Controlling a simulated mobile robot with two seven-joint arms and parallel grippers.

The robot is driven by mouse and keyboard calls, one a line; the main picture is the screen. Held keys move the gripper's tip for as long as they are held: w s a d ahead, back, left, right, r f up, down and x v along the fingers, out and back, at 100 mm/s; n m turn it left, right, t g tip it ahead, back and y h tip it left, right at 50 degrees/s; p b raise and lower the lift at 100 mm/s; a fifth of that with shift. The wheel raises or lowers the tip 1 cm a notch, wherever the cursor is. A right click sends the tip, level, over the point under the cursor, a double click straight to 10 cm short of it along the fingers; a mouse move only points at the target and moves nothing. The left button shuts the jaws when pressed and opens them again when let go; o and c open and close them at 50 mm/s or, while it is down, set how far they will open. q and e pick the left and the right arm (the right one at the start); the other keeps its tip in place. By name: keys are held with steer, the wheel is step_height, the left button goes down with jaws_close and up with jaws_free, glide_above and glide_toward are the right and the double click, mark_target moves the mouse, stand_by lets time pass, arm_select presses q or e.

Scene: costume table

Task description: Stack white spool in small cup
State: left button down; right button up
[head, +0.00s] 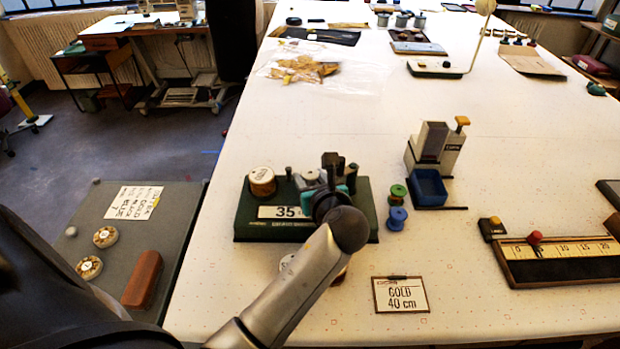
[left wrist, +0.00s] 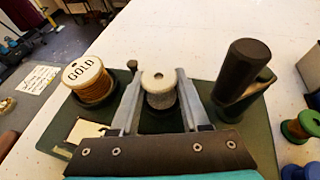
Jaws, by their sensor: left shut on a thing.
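The white spool (left wrist: 158,80) has a pale top with a centre hole and grey thread. It sits between the fingers of my left gripper (left wrist: 158,100), which is shut on it. In the head view the white spool (head: 310,175) shows just past my left gripper (head: 317,184), over the green base (head: 252,222) with the "35" label. My wrist hides part of that base, and I cannot tell whether the spool touches it. I cannot surely pick out the small cup. My right gripper is out of view.
A spool marked GOLD (left wrist: 88,78) stands left of the gripper and a dark cylinder (left wrist: 243,70) right of it. Green (head: 397,194) and blue (head: 397,218) spools, a blue bin (head: 429,187) and a GOLD 40 cm card (head: 401,295) are to the right.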

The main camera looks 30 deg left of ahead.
arm_select(q)
steer(key=shift+f, duration=0.15)
steer(key=shift+f, duration=0.25)
steer(key=c, duration=0.8)
jaws_free()
steer(key=shift+o, duration=0.6)
steer(key=shift+f, duration=0.1)
steer(key=shift+r, duration=0.3)
steer(key=p+v, duration=0.2)
steer(key=v, duration=1)
steer(key=shift+r, duration=0.25)
